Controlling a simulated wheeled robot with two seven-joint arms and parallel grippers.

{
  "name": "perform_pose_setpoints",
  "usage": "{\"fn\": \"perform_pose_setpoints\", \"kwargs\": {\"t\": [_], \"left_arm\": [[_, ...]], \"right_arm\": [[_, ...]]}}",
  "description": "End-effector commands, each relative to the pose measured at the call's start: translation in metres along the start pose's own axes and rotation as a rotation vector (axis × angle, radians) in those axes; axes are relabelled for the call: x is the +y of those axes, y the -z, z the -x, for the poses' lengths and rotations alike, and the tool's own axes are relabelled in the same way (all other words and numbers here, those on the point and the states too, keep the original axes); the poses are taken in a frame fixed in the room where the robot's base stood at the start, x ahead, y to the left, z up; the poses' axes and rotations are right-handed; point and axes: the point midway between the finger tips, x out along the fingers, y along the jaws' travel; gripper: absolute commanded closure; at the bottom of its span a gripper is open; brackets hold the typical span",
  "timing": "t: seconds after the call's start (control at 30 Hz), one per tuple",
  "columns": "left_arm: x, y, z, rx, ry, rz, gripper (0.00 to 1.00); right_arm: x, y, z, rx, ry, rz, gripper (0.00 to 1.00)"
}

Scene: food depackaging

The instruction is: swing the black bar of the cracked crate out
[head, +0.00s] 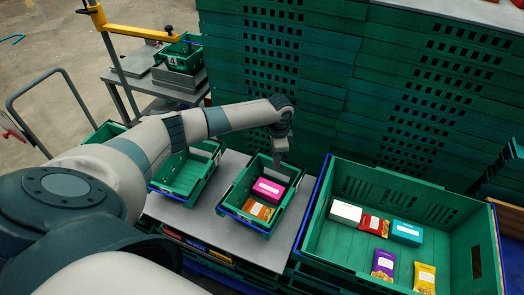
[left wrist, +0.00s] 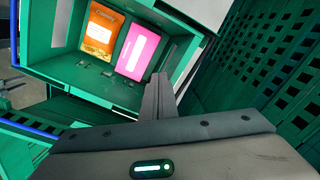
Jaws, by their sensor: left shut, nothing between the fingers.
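A small green crate (head: 235,194) stands on the grey table and holds a pink pack (head: 269,189) and an orange pack (head: 258,209). The crate also shows in the left wrist view (left wrist: 60,70), with the pink pack (left wrist: 139,50) and orange pack (left wrist: 101,28) inside. My left gripper (head: 279,163) points down at this crate's far end. In the left wrist view its fingers (left wrist: 160,85) are together and empty, close to the crate's end wall. I cannot tell whether they touch it. I cannot clearly make out a black bar or a crack. My right gripper is not in view.
Another green crate (head: 172,190) stands left on the table (head: 215,222). A large green crate (head: 336,245) at right holds several packs. Stacked green crates (head: 330,60) form a wall close behind. A trolley with a crate marked 4 (head: 172,62) stands at back left.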

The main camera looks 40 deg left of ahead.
Motion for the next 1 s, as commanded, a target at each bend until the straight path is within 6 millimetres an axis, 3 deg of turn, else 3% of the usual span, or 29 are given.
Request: {"fn": "perform_pose_setpoints", "kwargs": {"t": [0.67, 1.0], "left_arm": [[0.005, -0.004, 0.055, -0.001, 0.000, 0.000, 1.00], [0.007, -0.006, 0.076, 0.000, 0.000, 0.001, 1.00]], "right_arm": [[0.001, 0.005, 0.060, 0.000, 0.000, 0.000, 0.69], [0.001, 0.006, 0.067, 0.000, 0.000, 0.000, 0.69]]}}
